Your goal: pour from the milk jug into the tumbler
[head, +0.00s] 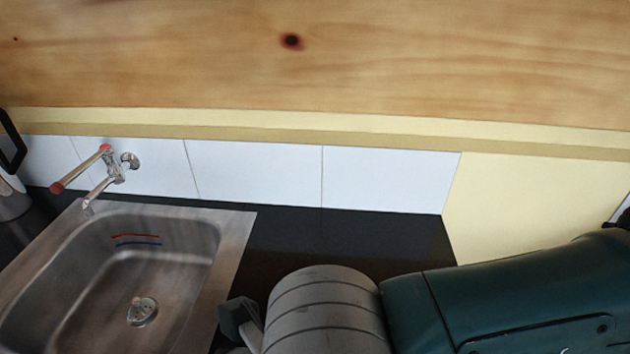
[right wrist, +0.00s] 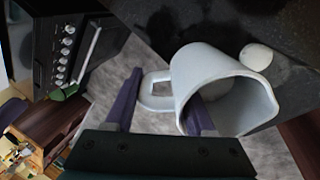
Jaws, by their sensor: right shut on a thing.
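The milk jug (right wrist: 205,78), a pale white-blue vessel with a squared handle (right wrist: 157,92), shows in the right wrist view. It lies tilted in the picture with its open mouth towards the lower right; its inside is shaded and I cannot tell what it holds. My right gripper (right wrist: 163,105) is shut on the jug, one purple finger on the handle side and the other at the jug's body. In the head view my right arm reaches in from the right; its fingers and the jug are hidden there. My left gripper is not in view.
A steel sink (head: 188,275) with a wall tap (head: 117,172) is at the left. A dark counter (head: 320,235) runs behind my arm to a tiled wall. The right wrist view shows a small white round thing (right wrist: 257,56), a black stove (right wrist: 70,50) and a wooden cabinet (right wrist: 50,130).

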